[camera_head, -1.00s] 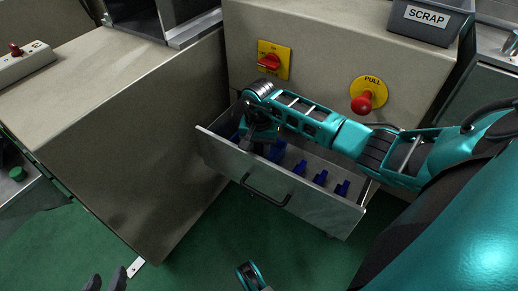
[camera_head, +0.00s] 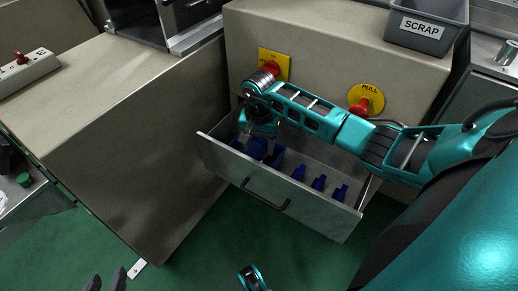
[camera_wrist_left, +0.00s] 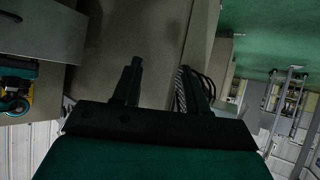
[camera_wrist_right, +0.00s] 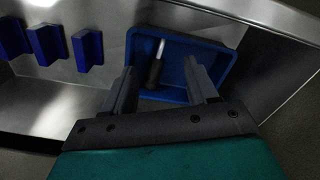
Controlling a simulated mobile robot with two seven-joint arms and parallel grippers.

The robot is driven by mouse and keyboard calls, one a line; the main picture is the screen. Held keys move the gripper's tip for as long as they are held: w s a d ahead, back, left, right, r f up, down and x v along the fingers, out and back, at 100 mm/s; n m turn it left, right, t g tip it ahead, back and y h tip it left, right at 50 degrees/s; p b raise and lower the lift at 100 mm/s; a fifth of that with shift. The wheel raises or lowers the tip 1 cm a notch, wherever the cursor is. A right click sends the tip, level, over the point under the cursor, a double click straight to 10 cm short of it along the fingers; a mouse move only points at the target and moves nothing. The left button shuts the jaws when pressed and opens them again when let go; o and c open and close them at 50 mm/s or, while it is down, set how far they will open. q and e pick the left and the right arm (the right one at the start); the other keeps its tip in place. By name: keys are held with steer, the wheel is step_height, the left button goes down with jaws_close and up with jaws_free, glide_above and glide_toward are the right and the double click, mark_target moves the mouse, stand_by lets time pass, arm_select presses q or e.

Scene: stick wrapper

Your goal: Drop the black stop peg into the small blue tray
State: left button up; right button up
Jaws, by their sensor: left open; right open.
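The small blue tray (camera_wrist_right: 182,92) lies in the open metal drawer, against its end wall. The black peg (camera_wrist_right: 155,72) with a pale metal tip is inside the tray, leaning or lying there; exactly how it rests is unclear. My right gripper (camera_wrist_right: 163,85) is open above the tray, with the peg seen between its fingers and apart from them. In the head view, my right gripper (camera_head: 262,148) hangs over the drawer's left end and partly hides the tray. My left gripper (camera_head: 105,281) is open and empty, low at the left, away from the drawer.
Several blue holders (camera_head: 319,183) stand in the drawer (camera_head: 285,206) right of the tray. A red rotary switch (camera_head: 271,68) and a red pull knob (camera_head: 361,106) are on the cabinet above the drawer. A grey SCRAP bin (camera_head: 425,27) stands on top.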

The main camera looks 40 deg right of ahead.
arm_select(q)
steer(key=shift+s+a+r+y+p, duration=0.3)
steer(key=shift+a+p, duration=0.25)
steer(key=shift+p, duration=0.4)
arm_select(e)
step_height(320, 180, up, 9)
arm_select(q)
steer(key=shift+s+f, duration=0.1)
